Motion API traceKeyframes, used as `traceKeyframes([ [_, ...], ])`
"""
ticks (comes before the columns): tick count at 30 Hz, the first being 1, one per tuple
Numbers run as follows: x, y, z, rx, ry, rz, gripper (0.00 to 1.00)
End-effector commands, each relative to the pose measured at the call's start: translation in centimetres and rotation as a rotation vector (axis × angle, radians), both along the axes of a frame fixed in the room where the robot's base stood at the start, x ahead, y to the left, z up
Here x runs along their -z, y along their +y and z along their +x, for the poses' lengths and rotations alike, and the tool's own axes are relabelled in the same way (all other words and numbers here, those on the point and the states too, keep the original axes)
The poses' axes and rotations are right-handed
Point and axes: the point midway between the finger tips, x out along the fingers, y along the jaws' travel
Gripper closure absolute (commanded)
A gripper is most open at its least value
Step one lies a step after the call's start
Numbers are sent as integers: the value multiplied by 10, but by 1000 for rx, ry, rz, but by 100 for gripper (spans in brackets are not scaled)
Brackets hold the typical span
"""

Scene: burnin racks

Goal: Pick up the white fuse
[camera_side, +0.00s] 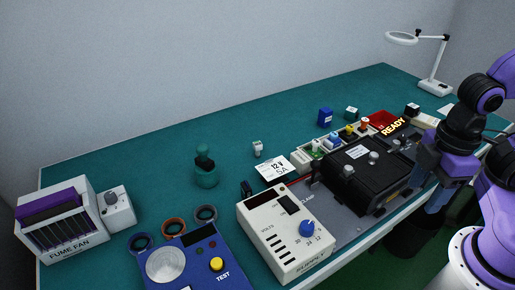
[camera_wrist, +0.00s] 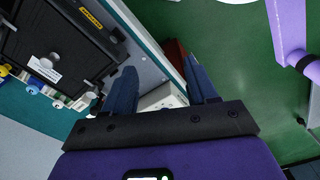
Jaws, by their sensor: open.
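A row of coloured pieces, including green, yellow and orange ones, stands in a pale holder (camera_side: 298,157) behind the black box. My gripper (camera_side: 430,198) is at the right, beside the black box and near the table's front edge, far from these pieces. In the wrist view my gripper (camera_wrist: 160,66) is open, with nothing held between its fingers.
The black box (camera_side: 368,178) with knobs lies between my gripper and the row. A red tray (camera_side: 383,119) is behind.

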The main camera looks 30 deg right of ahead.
Motion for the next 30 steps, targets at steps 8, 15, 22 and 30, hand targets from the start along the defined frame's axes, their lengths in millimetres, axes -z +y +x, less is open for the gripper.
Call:
traceKeyframes([
  [8,-12,27,34,199,5,0,43],
  [15,-31,76,109,634,14,-1,43],
  [22,-42,112,186,1055,22,1,43],
  [30,-44,136,276,1549,30,0,43],
])
